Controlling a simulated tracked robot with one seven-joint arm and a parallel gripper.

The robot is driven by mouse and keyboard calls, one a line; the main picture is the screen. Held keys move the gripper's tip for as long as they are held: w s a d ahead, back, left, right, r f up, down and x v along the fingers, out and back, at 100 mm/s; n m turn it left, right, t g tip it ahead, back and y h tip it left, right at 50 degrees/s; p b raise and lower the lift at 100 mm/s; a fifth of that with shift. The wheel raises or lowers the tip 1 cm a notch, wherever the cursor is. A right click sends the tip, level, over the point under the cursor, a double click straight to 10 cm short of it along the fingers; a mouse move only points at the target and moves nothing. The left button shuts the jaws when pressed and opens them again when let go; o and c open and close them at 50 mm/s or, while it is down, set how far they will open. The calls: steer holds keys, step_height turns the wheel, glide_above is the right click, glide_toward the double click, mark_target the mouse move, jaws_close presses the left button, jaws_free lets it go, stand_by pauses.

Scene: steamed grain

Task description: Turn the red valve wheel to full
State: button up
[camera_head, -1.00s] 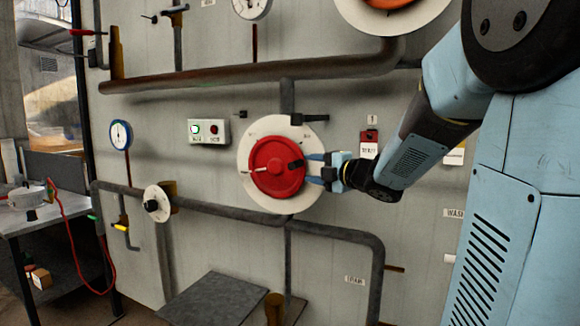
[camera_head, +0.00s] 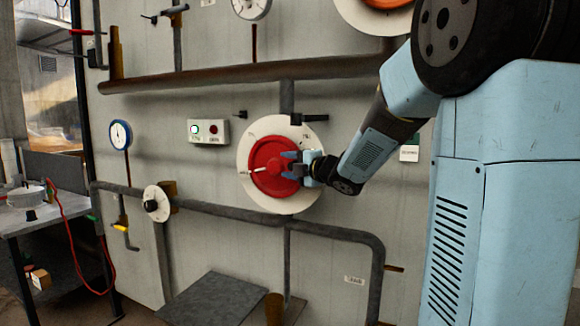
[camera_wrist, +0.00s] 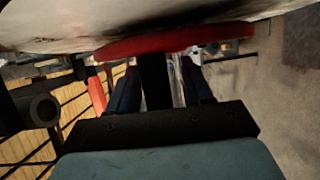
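The red valve wheel (camera_head: 268,180) sits on a round off-white plate (camera_head: 258,128) on the wall. A thin pale pointer (camera_head: 252,170) shows at the wheel's left side; small marks on the plate are too small to read. My gripper (camera_head: 290,164) is at the wheel's right side, its fingers apart. In the wrist view the red rim (camera_wrist: 180,41) spans the top. A dark post (camera_wrist: 155,82), apparently the wheel's handle, stands between my two fingers (camera_wrist: 160,85), with a gap visible on its right. Whether the left finger touches it is unclear.
A thick brown pipe (camera_head: 230,75) crosses above the wheel, and grey pipes (camera_head: 230,210) run below. A box with a green and a red light (camera_head: 208,131), a blue gauge (camera_head: 120,134) and a small round valve (camera_head: 157,203) are to the left.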

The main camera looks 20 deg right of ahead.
jaws_close()
stand_by(0.3)
